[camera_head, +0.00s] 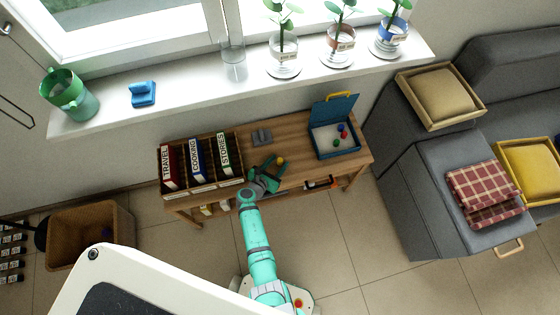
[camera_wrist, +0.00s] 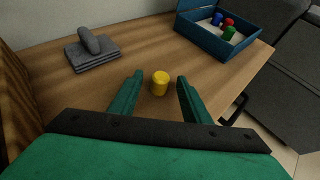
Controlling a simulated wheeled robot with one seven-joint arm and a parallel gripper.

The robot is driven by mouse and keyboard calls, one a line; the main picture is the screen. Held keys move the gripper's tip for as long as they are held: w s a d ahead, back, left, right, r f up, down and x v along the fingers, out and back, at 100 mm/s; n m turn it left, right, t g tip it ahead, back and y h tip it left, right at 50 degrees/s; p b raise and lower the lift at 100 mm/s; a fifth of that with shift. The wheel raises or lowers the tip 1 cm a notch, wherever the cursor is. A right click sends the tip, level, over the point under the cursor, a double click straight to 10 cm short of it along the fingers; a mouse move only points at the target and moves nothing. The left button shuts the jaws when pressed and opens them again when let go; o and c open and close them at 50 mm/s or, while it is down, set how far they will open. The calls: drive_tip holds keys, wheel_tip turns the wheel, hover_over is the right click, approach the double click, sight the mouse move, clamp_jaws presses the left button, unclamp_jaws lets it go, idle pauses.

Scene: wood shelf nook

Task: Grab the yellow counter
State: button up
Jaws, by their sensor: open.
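The yellow counter (camera_head: 281,161) is on the wooden table, just beyond my gripper in the head view. In the wrist view the yellow counter (camera_wrist: 160,83) is a small upright cylinder standing on the wood. My gripper (camera_head: 269,168) is open and low over the table. In the wrist view my gripper's two green fingers (camera_wrist: 158,92) stand apart with the counter between their tips, with a gap on each side. No contact shows.
A blue open box (camera_head: 322,152) with red, blue and green counters stands at the right end of the table (camera_head: 292,127). A grey block with a handle (camera_wrist: 80,57) lies at the back. A book rack (camera_head: 172,185) stands on the left. Bare wood surrounds the counter.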

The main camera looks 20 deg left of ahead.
clamp_jaws()
drive_tip(key=shift+r, duration=0.15)
